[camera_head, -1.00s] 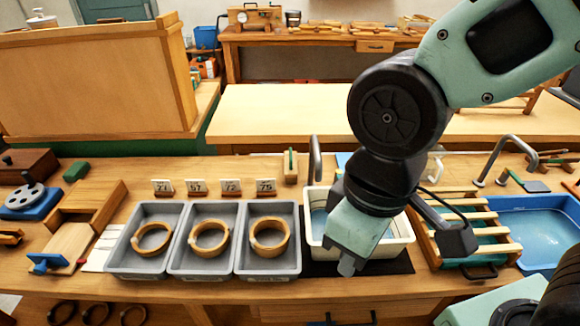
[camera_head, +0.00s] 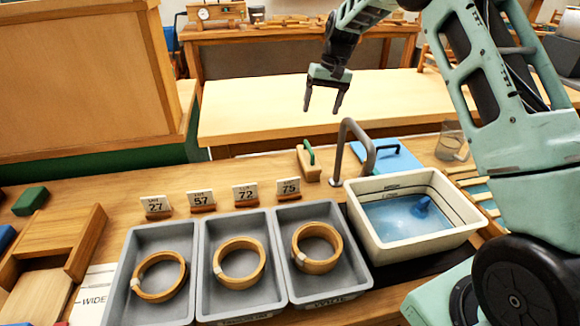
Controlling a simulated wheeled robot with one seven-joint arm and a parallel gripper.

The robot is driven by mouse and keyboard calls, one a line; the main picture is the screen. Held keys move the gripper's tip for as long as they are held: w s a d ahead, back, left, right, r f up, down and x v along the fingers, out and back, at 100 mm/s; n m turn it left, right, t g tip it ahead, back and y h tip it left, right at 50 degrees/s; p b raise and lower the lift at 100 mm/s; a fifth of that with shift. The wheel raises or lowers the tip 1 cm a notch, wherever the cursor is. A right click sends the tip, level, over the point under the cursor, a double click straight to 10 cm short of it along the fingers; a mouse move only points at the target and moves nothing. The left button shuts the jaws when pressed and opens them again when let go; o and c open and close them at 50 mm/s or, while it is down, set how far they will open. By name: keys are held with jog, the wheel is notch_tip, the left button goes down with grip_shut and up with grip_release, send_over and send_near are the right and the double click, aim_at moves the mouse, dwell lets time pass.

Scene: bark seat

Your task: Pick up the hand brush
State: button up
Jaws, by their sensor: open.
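A small wooden block with an upright green handle (camera_head: 309,164) stands on the bench, left of the grey tap; it looks like the hand brush, though its bristles cannot be made out. My gripper (camera_head: 322,108) is open and empty, fingers pointing down. In the picture it is above and slightly right of the brush, raised clear of the bench and apart from it. Nothing hides the brush's handle.
A grey curved tap (camera_head: 347,150) stands close right of the brush. A blue board with a dark handle (camera_head: 398,158) lies behind it. A white water tub (camera_head: 405,250) is to the right. Lot cards (camera_head: 245,193) and grey trays holding wooden rings (camera_head: 240,300) are in front.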

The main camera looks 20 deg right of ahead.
jog(key=w+d, duration=0.1)
jog(key=p, duration=0.2)
send_over(309, 156)
jog(key=d, duration=0.1)
jog(key=f, duration=1.2)
jog(key=shift+s+d+f, duration=0.1)
jog(key=shift+s+f, duration=0.2)
jog(key=shift+f, duration=0.1)
jog(key=f, duration=0.3)
jog(key=a+f+p, duration=0.1)
jog(key=f, duration=0.1)
jog(key=shift+w, duration=0.25)
jog(key=c, duration=1.1)
jog(key=shift+c, duration=0.2)
